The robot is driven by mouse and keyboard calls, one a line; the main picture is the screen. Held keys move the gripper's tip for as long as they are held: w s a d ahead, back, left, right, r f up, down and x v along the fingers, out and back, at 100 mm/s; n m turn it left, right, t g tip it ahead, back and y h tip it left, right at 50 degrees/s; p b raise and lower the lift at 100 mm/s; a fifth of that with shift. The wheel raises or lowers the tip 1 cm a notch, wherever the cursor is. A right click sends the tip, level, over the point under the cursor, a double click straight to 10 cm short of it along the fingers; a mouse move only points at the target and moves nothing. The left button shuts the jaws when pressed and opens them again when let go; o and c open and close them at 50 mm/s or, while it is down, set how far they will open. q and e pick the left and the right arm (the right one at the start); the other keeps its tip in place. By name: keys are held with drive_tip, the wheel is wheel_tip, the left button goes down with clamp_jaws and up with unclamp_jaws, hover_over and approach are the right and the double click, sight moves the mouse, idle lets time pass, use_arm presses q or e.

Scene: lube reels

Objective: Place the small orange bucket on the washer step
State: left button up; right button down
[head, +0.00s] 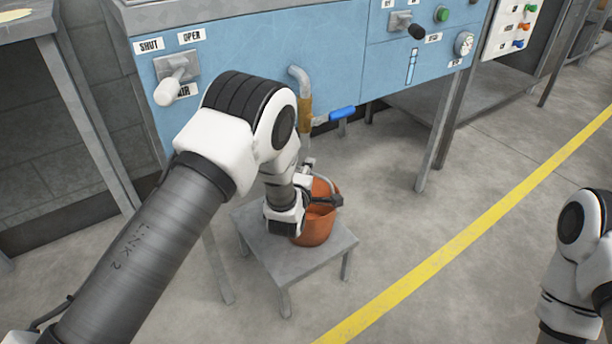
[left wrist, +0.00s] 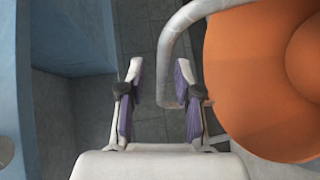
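The small orange bucket (head: 319,229) stands upright on a low grey metal step (head: 282,263) in the head view, partly hidden by my left wrist. My left gripper (head: 318,186) is at the bucket's upper rim. In the left wrist view, the bucket (left wrist: 255,85) fills the right side. Its grey curved handle (left wrist: 167,55) reaches in at the fingertips of my left gripper (left wrist: 160,85). The two fingers are apart, and the handle's lower end lies near the right finger. I cannot tell whether they touch. My right gripper is out of view.
A blue washer panel (head: 260,55) with a lever (head: 174,90) stands behind the step. A pipe with a blue-handled valve (head: 342,114) juts out above the bucket. A yellow floor line (head: 470,235) runs to the right. The floor between step and line is clear.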

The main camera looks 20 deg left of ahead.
use_arm(q)
drive_tip(key=p+v, duration=0.4)
drive_tip(key=v, duration=0.8)
